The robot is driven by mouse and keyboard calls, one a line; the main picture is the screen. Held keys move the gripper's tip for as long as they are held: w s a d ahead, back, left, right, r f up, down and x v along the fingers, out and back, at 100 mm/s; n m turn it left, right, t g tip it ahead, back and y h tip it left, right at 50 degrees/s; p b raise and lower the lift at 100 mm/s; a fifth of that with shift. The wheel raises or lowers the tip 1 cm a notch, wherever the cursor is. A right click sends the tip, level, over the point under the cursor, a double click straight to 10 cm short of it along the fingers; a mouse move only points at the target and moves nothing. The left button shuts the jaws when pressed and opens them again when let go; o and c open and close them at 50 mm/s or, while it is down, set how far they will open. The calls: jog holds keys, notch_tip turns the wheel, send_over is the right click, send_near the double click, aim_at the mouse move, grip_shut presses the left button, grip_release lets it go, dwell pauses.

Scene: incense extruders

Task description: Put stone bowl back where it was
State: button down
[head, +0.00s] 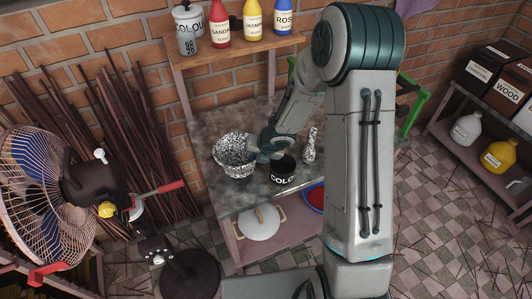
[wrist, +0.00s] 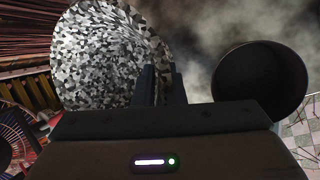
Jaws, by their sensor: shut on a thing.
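The stone bowl (head: 233,151) is speckled black and white and sits at the left part of the grey worktop in the head view; whether it touches the top I cannot tell. In the wrist view the bowl (wrist: 105,60) fills the upper left, its inside facing the camera. My gripper (head: 262,150) is at the bowl's right side, shut on its rim. In the wrist view the fingers (wrist: 159,84) pinch the rim on its right edge. The inside of the bowl looks empty.
A speckled pestle-like piece (head: 310,146) stands farther right. A shelf (head: 240,50) with bottles is behind. A fan (head: 45,190) stands left.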

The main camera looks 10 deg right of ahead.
jog(key=shift+a+f, duration=0.15)
jog(key=shift+a, duration=0.15)
jog(key=shift+f+b, duration=1.4)
jog(key=shift+f, duration=0.5)
jog(key=c, duration=1.8)
grip_release()
jog(key=shift+f, duration=0.15)
jog(key=shift+c, duration=0.2)
jog(key=o, duration=0.3)
jog(key=shift+o, duration=0.2)
